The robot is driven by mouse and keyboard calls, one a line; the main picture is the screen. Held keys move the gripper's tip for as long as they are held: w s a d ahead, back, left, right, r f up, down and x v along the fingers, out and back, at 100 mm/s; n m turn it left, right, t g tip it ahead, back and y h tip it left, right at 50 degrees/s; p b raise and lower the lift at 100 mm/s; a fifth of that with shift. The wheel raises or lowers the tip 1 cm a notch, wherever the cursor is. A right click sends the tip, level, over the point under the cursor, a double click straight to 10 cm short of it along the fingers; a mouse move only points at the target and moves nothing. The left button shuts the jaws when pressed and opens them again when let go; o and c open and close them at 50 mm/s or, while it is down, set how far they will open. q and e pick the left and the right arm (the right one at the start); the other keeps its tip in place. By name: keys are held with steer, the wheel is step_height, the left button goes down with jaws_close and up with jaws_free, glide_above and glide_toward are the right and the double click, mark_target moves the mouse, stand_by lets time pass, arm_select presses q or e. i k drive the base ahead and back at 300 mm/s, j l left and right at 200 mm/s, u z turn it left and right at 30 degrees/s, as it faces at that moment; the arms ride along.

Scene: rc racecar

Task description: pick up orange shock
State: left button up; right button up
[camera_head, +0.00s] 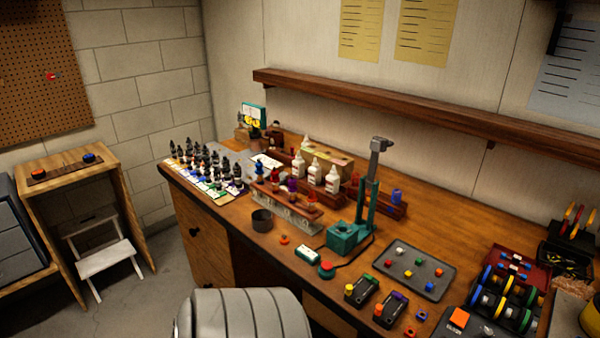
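A wooden rack (266,193) with pale springs below its bar stands in the middle of the workbench. Several small upright parts that look like shocks sit in it: a red one (275,175), a purple one (292,185) and an orange-tinted one (311,197) toward the right end. They are small, so I cannot be sure of the orange one's exact shape. Neither of my grippers shows in the head view, and nothing is seen touching the rack.
A dark cup (262,221) stands just in front of the rack. A green press (345,236) stands to its right, white bottles (331,180) behind it, and dark bottles (215,172) to its left. A grey parts tray (414,268) lies right. A shelf (400,115) overhangs the back.

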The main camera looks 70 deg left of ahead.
mark_target(311, 194)
steer(key=u, duration=2.25)
